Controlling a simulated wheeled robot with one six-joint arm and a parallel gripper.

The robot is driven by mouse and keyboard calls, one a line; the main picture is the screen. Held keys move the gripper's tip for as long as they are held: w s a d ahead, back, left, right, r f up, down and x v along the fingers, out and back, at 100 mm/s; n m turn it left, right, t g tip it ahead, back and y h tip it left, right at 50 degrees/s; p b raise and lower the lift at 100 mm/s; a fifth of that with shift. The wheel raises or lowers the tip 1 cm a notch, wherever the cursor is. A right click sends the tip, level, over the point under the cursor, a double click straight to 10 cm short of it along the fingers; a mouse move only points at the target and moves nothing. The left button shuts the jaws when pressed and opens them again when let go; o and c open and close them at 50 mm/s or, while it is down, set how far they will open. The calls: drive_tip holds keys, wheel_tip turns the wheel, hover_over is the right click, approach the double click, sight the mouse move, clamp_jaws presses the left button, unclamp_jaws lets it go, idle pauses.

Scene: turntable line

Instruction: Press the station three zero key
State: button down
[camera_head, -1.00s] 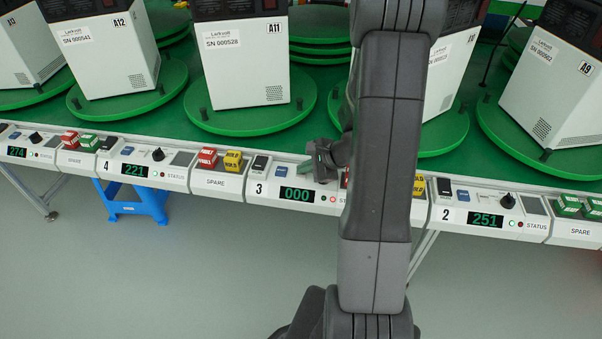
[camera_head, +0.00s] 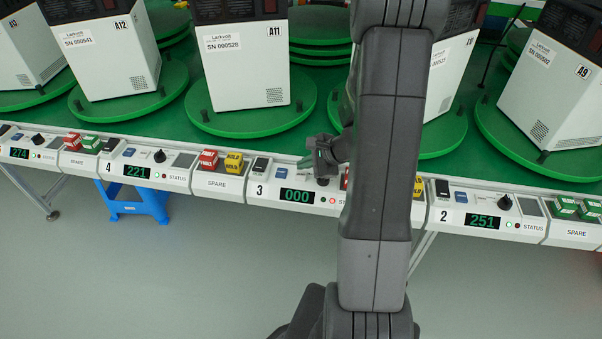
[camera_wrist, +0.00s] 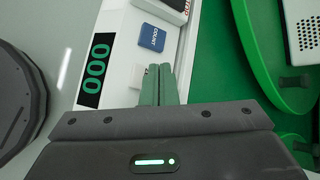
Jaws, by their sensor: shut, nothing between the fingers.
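Station three's panel, marked 3, has a display (camera_head: 297,196) reading 000, which also shows in the wrist view (camera_wrist: 95,70). A blue key (camera_wrist: 152,37) with small white lettering sits beside the display; it also shows in the head view (camera_head: 280,173). A small pale key (camera_wrist: 137,75) lies nearer my fingers; its lettering cannot be read and it is partly covered. My gripper (camera_wrist: 160,70) is shut and empty, its green fingertips over the panel right beside the pale key. Whether they touch it cannot be told. In the head view my gripper (camera_head: 306,163) is partly hidden by its own wrist.
A green turntable (camera_head: 250,113) with white unit A11 (camera_head: 245,65) stands behind the panel. My arm covers the panel's right part.

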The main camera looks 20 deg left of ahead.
sight(304, 176)
drive_tip(key=shift+r+p, duration=1.4)
drive_tip(key=shift+r, duration=0.8)
drive_tip(key=shift+s+f, duration=0.1)
drive_tip(key=shift+f, duration=0.05)
